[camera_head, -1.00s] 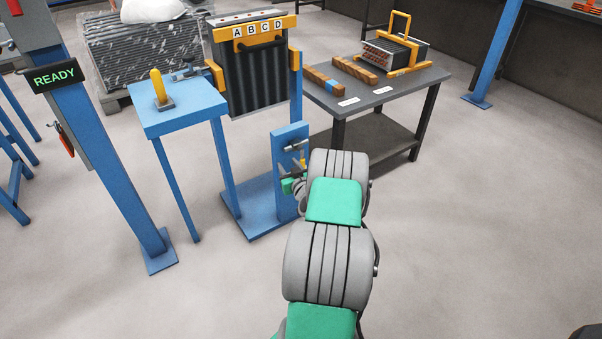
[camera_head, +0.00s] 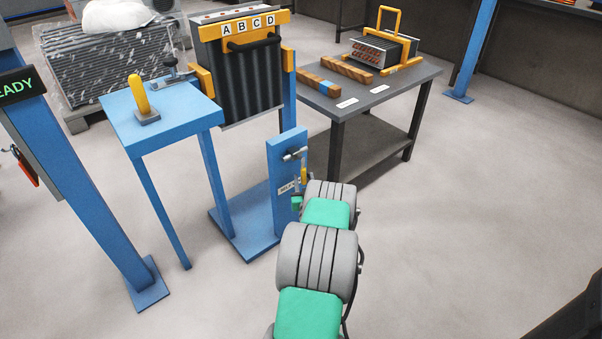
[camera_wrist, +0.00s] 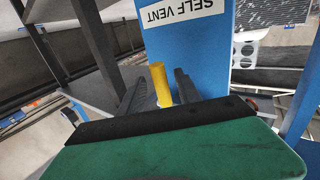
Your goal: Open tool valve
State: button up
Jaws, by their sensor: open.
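The tool valve sits on a short blue post (camera_head: 282,165) in the head view. Its yellow handle (camera_head: 304,175) points up beside the post, near the grey fitting (camera_head: 295,153). In the wrist view the yellow handle (camera_wrist: 160,85) shows between the two dark fingers of my gripper (camera_wrist: 162,92), which is open. I cannot tell whether either finger touches the handle. Behind it is the blue post (camera_wrist: 190,50) with an upside-down "SELF VENT" label (camera_wrist: 181,10). In the head view my wrist largely hides the fingers.
A blue stand (camera_head: 170,125) with a yellow grip (camera_head: 141,97) is to the left, and a finned block marked A B C D (camera_head: 250,85) is behind the post. A dark table (camera_head: 370,95) with wooden bars stands to the right. The floor at right is clear.

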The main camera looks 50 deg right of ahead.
aim_at(303, 172)
jog(key=x, duration=0.4)
jog(key=shift+w+b, duration=0.15)
jog(key=shift+b, duration=0.2)
jog(key=shift+d, duration=0.1)
jog(key=shift+c, duration=0.5)
grip_shut()
dwell(0.4)
